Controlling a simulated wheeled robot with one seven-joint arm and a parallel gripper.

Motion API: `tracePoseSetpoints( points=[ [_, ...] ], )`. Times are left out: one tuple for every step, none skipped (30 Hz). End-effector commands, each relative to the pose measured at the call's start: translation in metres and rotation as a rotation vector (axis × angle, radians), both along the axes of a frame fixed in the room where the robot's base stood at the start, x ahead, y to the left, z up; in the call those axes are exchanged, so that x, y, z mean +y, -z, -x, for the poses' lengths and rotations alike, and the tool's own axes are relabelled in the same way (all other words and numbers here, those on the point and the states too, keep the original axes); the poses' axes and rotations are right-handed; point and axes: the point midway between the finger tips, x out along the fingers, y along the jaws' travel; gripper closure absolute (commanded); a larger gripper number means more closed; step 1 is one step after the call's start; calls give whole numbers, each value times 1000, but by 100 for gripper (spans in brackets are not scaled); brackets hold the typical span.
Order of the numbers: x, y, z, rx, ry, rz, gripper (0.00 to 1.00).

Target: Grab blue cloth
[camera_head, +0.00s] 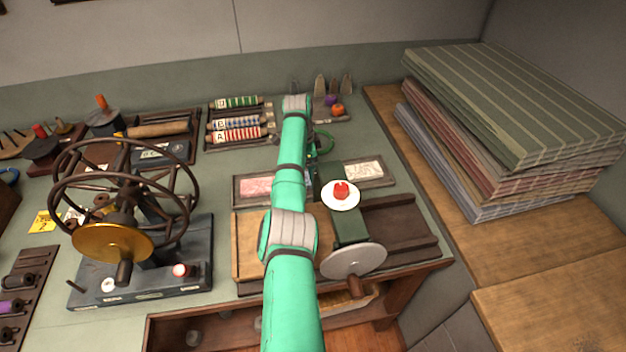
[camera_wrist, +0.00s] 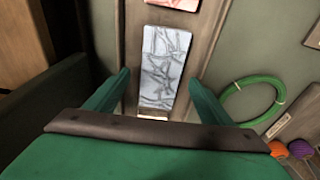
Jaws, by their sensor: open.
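A pale blue-grey patterned cloth piece (camera_wrist: 165,62) lies flat in a long wooden tray in the wrist view. I take it for the blue cloth. My gripper (camera_wrist: 160,76) is open and empty, with one green finger on each side of this piece; its near end is partly covered. I cannot tell the height of the fingertips above it. A reddish cloth piece (camera_wrist: 182,3) lies in the same tray at the top edge. In the head view, my arm hides the gripper and most of the tray's middle; the red piece (camera_head: 257,188) and a whitish piece (camera_head: 366,171) show on either side.
A green ring (camera_wrist: 254,101) lies right of the tray, near orange and purple balls (camera_wrist: 300,149). A hand-cranked machine with a grey disc (camera_head: 353,261) stands in front of the tray. A spoked-wheel device (camera_head: 113,243) stands left. Folded cloth stacks (camera_head: 515,100) fill the right.

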Motion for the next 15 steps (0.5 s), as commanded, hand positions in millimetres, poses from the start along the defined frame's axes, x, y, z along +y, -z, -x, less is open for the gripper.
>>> tracePoseSetpoints(
  points=[
    [-1, 7, 0, 2, -1, 0, 25],
    [-1, 10, 0, 1, -1, 0, 25],
    [-1, 14, 0, 1, -1, 0, 25],
    [-2, 16, 0, 1, -1, 0, 25],
    [-2, 17, 0, 0, -1, 0, 25],
    [-2, 19, -1, -1, 0, 0, 25],
    [-2, 19, -1, -1, 0, 0, 25],
    [-2, 20, -1, -1, 0, 0, 25],
    [-2, 20, -1, -2, 0, 0, 25],
    [-2, 20, -1, -2, 0, 0, 25],
    [-2, 20, -1, -2, 0, 0, 25],
    [-2, 19, -1, -2, -1, 0, 25],
    [-2, 19, -1, -2, -1, 0, 25],
    [-2, 19, -1, -1, -1, 0, 32],
    [-2, 19, -1, -1, -1, 0, 42]
  ],
)
